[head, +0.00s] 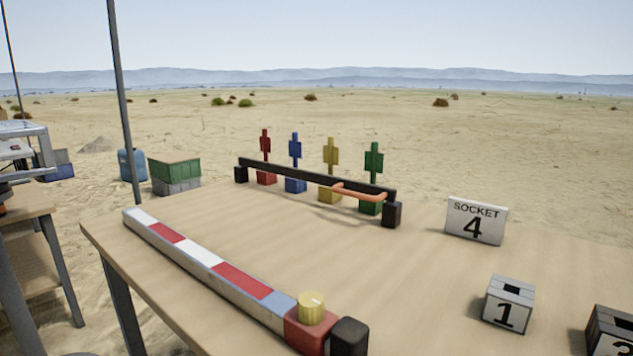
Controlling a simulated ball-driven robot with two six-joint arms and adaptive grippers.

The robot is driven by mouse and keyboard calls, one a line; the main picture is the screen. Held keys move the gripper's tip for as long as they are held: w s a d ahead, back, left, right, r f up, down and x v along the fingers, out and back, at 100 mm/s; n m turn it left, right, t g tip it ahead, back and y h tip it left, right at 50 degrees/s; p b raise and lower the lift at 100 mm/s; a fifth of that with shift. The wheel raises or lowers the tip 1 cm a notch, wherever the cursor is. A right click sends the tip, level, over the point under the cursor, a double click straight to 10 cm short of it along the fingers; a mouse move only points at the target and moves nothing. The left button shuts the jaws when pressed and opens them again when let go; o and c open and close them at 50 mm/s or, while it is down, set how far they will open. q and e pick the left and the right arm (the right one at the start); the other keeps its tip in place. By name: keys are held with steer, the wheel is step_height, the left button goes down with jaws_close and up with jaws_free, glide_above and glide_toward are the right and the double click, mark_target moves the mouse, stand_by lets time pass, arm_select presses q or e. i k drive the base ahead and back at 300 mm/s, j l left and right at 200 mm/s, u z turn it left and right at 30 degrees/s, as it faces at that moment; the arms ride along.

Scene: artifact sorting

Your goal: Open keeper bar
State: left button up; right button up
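A black bar (300,176) with an orange handle (358,192) spans between two black end blocks at the back of the table. I take it for the keeper bar. It runs in front of a red figure (265,145), a blue figure (295,150), a yellow figure (331,152) and a green figure (374,160), each on a block of its own colour. The bar partly hides their lower parts. Neither of my grippers is in view, and nothing is seen touching the bar or its handle.
A red-and-white striped beam (200,252) with a yellow knob (311,308) lies along the table's (400,270) near left edge. A "SOCKET 4" sign (476,221) stands at right. A block marked 1 (508,304) and another block (610,332) stand at front right. The middle is clear.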

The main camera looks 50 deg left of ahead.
mark_target(362, 191)
steer(key=u, duration=1.55)
steer(key=k+j+u, duration=0.15)
steer(key=i+j, duration=0.05)
steer(key=j, duration=0.05)
